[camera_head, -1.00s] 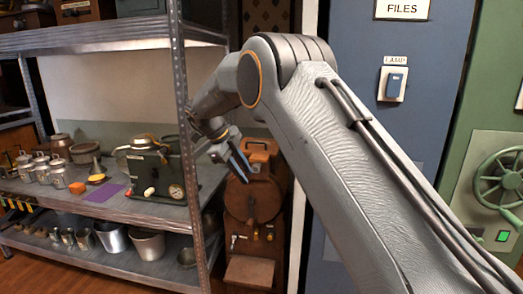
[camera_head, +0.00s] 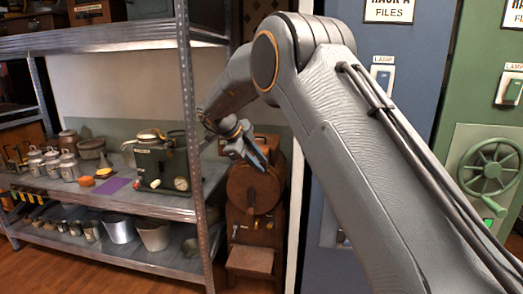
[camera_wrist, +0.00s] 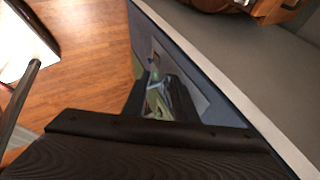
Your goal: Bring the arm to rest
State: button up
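My arm reaches in from the lower right of the head view, bends at a high elbow and slopes down to the left. My gripper (camera_head: 257,160) hangs at its end, in front of the brown wooden machine (camera_head: 252,188) beside the shelf post.
A metal shelf (camera_head: 105,209) with pots, canisters and a dark green device (camera_head: 162,168) stands at the left. A blue cabinet (camera_head: 415,70) and a green one with a handwheel (camera_head: 489,165) stand at the right. Wooden floor (camera_wrist: 85,75) is open in the wrist view.

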jog(key=w+d+r+n+t+y, duration=0.1)
jog(key=w+d+r+n+t, duration=0.1)
jog(key=d+r+n+t, duration=0.3)
jog(key=w+d+r+n+t, duration=0.1)
jog(key=w+d+n+t, duration=0.15)
jog(key=d, duration=0.35)
jog(key=s+d+f+n+g+y, duration=0.1)
jog(key=s+d+f+n+g, duration=0.2)
jog(key=s, duration=1.1)
jog(key=s+d+f+n+g+y+b, duration=0.1)
jog(key=s+d+f+n+g+y, duration=0.1)
jog(key=s+f+n, duration=0.4)
jog(key=s+d+f+n+g+y+b, duration=0.1)
jog(key=s+d+f+n+g, duration=0.3)
jog(key=s+f, duration=0.6)
jog(key=s+n+g+y, duration=0.1)
jog(key=s, duration=1.2)
jog(key=shift+s+d+f+n, duration=0.15)
jog(key=shift+f+n, duration=0.1)
jog(key=shift+n, duration=0.1)
jog(key=shift+o, duration=0.4)
jog(key=shift+g, duration=0.25)
